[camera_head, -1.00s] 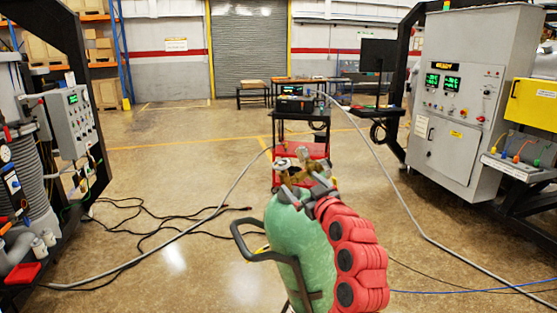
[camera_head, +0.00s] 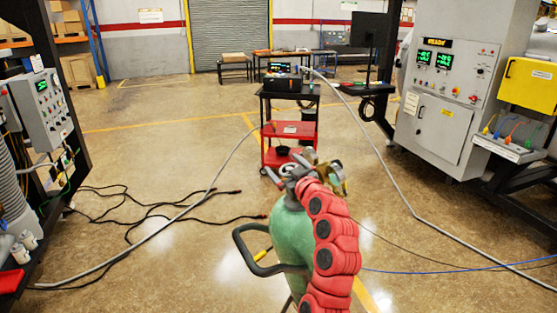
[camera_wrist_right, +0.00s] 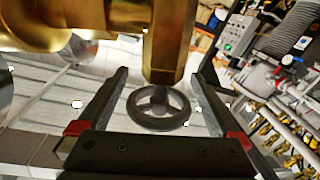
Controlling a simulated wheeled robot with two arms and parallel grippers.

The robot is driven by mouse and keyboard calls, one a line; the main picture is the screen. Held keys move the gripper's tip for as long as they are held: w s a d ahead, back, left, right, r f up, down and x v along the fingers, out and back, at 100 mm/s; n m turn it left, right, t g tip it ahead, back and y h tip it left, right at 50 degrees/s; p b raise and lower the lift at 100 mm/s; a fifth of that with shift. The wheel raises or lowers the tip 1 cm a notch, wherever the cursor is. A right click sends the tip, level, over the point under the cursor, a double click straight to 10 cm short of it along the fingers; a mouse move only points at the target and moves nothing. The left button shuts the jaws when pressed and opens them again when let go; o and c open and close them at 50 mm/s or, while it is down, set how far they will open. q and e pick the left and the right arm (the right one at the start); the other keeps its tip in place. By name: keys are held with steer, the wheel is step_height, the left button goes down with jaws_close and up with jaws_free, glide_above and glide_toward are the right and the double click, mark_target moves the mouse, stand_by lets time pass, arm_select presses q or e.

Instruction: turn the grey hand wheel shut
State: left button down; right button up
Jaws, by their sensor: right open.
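The grey hand wheel (camera_wrist_right: 158,108) has a round rim with spokes and sits under a brass valve body (camera_wrist_right: 163,45) in the right wrist view. My right gripper (camera_wrist_right: 165,72) is open, with one dark finger on each side of the wheel. Gaps show between the fingers and the rim, so it is not gripped. In the head view my right gripper (camera_head: 305,178) is at the top of a green gas cylinder (camera_head: 285,235), beside the brass fittings (camera_head: 333,178). There my red arm and gripper hide much of the valve, and I cannot make out the wheel clearly. My left gripper is not in view.
A black handle frame (camera_head: 252,255) sticks out left of the cylinder. A black and red cart (camera_head: 290,130) stands behind it. Cables (camera_head: 165,215) lie on the floor. A grey control cabinet (camera_head: 450,90) stands right; another control box (camera_head: 42,108) is left.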

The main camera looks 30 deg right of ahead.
steer(key=shift+s+r, duration=0.1)
steer(key=shift+s, duration=0.15)
steer(key=shift+c, duration=0.2)
steer(key=c, duration=1.3)
